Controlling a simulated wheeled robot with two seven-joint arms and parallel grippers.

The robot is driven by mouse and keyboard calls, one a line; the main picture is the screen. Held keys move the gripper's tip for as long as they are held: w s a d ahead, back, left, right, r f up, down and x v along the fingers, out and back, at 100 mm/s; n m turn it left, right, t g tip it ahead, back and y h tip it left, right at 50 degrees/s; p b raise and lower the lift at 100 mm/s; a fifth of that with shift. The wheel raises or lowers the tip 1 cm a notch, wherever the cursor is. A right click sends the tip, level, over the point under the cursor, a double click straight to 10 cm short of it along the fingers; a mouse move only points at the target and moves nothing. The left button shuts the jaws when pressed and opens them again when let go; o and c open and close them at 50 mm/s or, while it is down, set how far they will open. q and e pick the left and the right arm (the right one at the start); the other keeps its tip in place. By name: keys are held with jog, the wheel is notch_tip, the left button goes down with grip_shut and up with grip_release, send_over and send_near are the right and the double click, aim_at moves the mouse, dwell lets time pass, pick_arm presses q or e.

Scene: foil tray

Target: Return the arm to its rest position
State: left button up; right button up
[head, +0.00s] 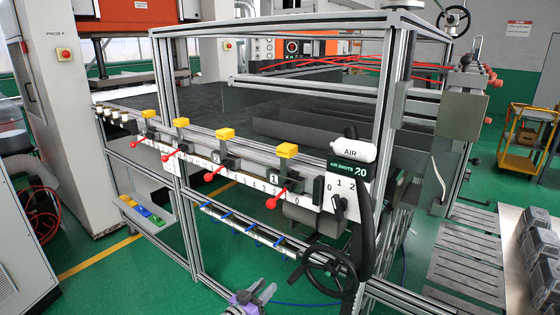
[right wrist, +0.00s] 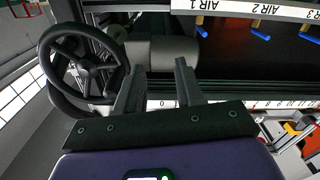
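My right gripper (head: 256,294) shows at the bottom edge of the head view, its purple body partly cut off by the frame. In the right wrist view its two dark fingers (right wrist: 159,75) stand apart with nothing held between them. The gripper is in front of the machine frame, left of and below the black handwheel (head: 322,272). The handwheel also shows in the right wrist view (right wrist: 82,65), left of the fingers. My left gripper is not in view.
The metal-framed machine (head: 388,95) fills the middle, with red levers (head: 275,199), yellow blocks (head: 287,150) and blue hooks (head: 279,241) along its front. Metal trays (head: 538,245) sit at right; a yellow cart (head: 525,140) stands behind them. Green floor (head: 130,285) is open at lower left.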

jog(key=w+d+f+n+y, duration=0.2)
jog(key=w+d+f+y, duration=0.1)
jog(key=d+f, duration=0.5)
jog(key=s+d+f+n+g+y, duration=0.1)
jog(key=s+d+f+g+y, duration=0.55)
jog(key=f, duration=0.65)
jog(key=s+f+g+y, duration=0.1)
jog(key=s+g+y, duration=0.1)
jog(key=s, duration=1.4)
jog(key=s+f+g+y+p, duration=0.1)
jog(key=s+g, duration=0.4)
jog(key=s, duration=1.1)
jog(key=shift+f+m+y, duration=0.3)
jog(key=shift+f+y, duration=0.2)
jog(key=shift+y, duration=0.65)
jog(key=shift+s+g, duration=0.1)
jog(key=shift+g, duration=0.15)
